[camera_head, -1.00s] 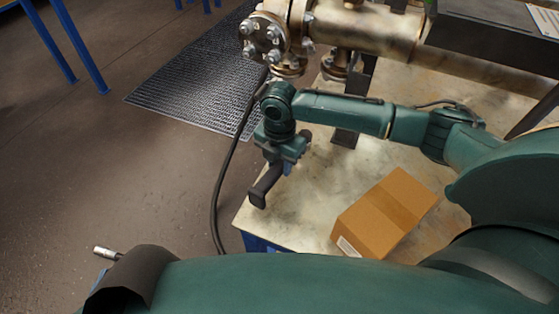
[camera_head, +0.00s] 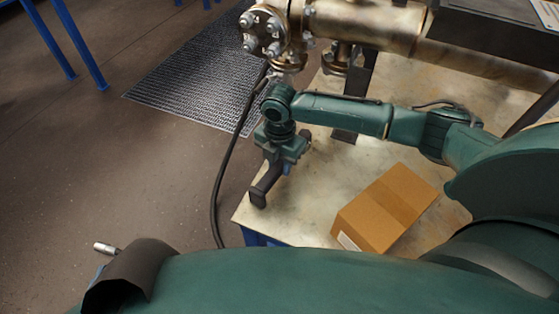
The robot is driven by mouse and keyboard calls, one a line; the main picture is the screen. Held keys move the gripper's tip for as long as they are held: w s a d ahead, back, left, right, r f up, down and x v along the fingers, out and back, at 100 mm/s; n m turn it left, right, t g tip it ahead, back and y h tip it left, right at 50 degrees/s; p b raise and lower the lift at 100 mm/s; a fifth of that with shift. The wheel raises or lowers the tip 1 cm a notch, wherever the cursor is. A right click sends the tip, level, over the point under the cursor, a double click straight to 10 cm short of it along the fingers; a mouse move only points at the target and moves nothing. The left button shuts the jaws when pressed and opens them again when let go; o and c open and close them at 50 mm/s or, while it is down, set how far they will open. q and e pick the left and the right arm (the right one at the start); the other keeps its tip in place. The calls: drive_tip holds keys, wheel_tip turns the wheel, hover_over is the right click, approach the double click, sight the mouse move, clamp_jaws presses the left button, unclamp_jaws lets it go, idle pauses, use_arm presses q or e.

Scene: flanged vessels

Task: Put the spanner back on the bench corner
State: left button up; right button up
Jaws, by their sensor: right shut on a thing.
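My right gripper (camera_head: 267,187) is over the near left corner of the pale bench top (camera_head: 320,212), pointing down. Its dark finger shows at the corner's left edge. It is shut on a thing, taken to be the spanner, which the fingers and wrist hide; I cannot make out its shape. I cannot tell whether it touches the bench. My left gripper is not in view.
A brown cardboard box (camera_head: 387,208) lies on the bench right of the gripper. A flanged metal vessel (camera_head: 375,25) stands behind my right arm. A black hose (camera_head: 217,195) hangs beside the bench's left edge. A dark mat (camera_head: 195,85) lies on the floor.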

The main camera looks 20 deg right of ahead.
drive_tip(key=o, duration=1.1)
drive_tip(key=shift+f, duration=0.15)
drive_tip(key=shift+o, duration=0.7)
drive_tip(key=o, duration=0.4)
